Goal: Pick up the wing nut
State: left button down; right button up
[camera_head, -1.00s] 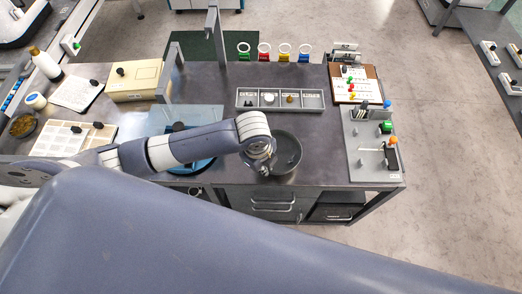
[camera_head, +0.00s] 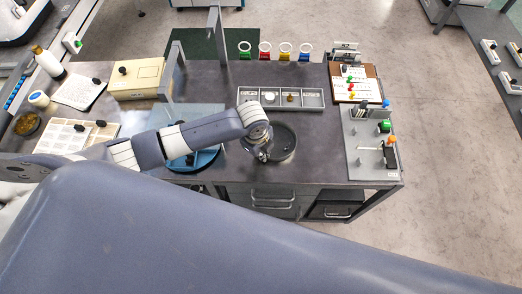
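I cannot make out a wing nut for certain; the small parts are too small to tell. A grey compartment tray (camera_head: 281,107) on the dark table holds a few small parts, among them a brass-coloured one (camera_head: 291,98) and a round whitish one (camera_head: 269,97). A dark round bowl (camera_head: 287,139) stands at the table's front edge, with a small dark spot inside. My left gripper (camera_head: 261,154) points down at the left side of this bowl and partly hides it. Its fingers are too small and dark to read. My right gripper is not in view.
A blue round dish (camera_head: 205,160) lies partly under my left arm. A grey board with knobs (camera_head: 365,160) and a clipboard (camera_head: 355,90) are at the right. Coloured rings (camera_head: 264,48) stand at the back edge. The table between bowl and board is clear.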

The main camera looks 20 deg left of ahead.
pick_arm(q)
jog(key=shift+f, duration=0.1)
jog(key=c, duration=1.8)
grip_release()
